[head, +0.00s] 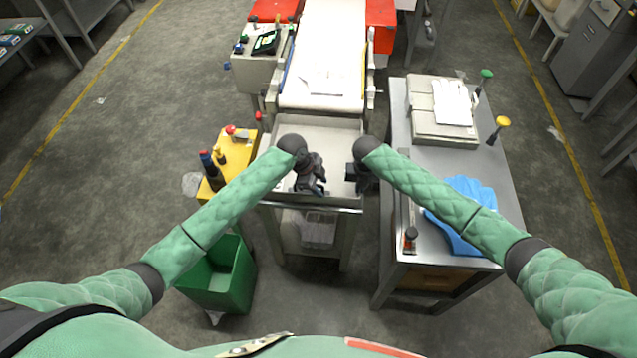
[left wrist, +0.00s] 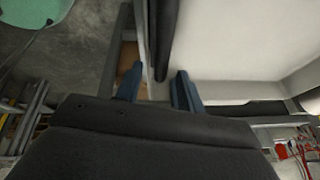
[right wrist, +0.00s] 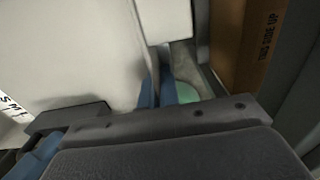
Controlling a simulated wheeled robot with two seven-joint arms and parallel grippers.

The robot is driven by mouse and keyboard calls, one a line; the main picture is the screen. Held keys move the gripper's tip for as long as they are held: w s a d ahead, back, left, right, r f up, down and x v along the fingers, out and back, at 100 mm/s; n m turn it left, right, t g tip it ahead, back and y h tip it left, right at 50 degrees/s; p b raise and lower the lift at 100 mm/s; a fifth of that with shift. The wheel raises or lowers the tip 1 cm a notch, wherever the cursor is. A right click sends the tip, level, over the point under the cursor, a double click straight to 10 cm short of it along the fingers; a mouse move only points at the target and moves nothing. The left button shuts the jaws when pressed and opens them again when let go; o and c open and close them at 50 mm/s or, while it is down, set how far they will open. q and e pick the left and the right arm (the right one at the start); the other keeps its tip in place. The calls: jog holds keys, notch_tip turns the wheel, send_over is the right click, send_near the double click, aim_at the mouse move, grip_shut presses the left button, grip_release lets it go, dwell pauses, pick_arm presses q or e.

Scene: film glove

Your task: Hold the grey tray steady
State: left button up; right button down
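The grey tray (head: 330,132) is a shallow, pale-floored box on a stand at the near end of the conveyor. My left gripper (head: 314,186) is at its near side. In the left wrist view its two blue fingers (left wrist: 158,88) stand apart with a tray wall (left wrist: 142,40) running between them; contact cannot be made out. My right gripper (head: 357,180) is at the tray's near right corner. In the right wrist view its fingers (right wrist: 157,92) are close together on either side of a thin tray wall (right wrist: 150,50). The grippers hide part of the near rim.
A conveyor (head: 322,60) adjoins the tray's far side. A grey table (head: 400,130) at right holds a blue cloth-like item (head: 465,205) and a pale box (head: 425,115). A yellow stand (head: 238,160) and a green bin (head: 225,280) are at left.

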pick_arm(q)
jog(key=shift+c, duration=0.5)
grip_shut()
dwell(1.1)
